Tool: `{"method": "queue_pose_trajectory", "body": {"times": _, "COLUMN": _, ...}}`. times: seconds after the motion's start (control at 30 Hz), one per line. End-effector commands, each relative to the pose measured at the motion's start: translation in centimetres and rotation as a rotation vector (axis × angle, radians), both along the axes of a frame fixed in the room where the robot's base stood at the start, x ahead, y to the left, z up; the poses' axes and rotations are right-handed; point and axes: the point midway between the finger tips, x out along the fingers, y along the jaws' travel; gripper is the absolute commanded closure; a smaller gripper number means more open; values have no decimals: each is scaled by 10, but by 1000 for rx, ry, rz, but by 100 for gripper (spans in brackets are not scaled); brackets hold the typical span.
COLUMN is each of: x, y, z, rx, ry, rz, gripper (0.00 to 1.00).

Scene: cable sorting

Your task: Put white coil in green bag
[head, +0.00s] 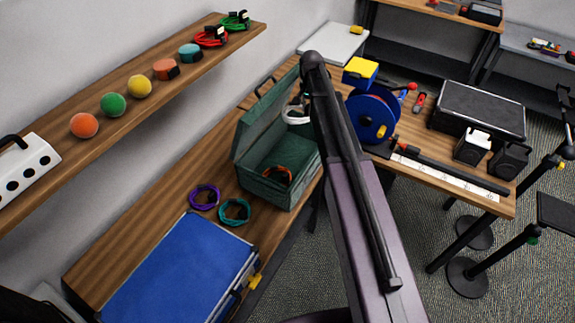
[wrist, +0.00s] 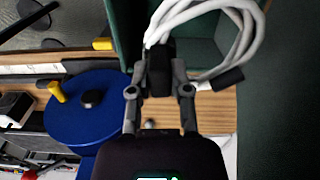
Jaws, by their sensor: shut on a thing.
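The white coil (wrist: 243,45) hangs from my gripper (wrist: 160,50), which is shut on it in the wrist view. In the head view the coil (head: 297,114) shows just left of my arm, over the right rear part of the green bag. The green bag (head: 262,192) stands open on the wooden bench with its lid raised at the left. The bag's green wall (wrist: 125,25) is behind the coil in the wrist view. My arm hides the gripper and part of the coil in the head view. An orange coil (head: 283,171) lies inside the bag.
A purple coil (head: 205,196) and a teal coil (head: 235,211) lie left of the bag, near a blue case (head: 175,275). A blue reel (head: 371,118) stands right of my arm. A shelf (head: 60,168) with balls and cables runs along the wall.

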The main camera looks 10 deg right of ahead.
Motion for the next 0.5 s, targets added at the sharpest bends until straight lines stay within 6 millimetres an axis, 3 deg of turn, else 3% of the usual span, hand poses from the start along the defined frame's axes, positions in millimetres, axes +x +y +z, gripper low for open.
{"method": "queue_pose_trajectory", "body": {"times": 0.33, "x": 0, "y": 3, "z": -2, "rx": 0, "ry": 0, "rz": 3, "gripper": 100}}
{"method": "queue_pose_trajectory", "body": {"times": 0.5, "x": -1, "y": 3, "z": -14, "rx": 1, "ry": -1, "rz": -1, "gripper": 100}}
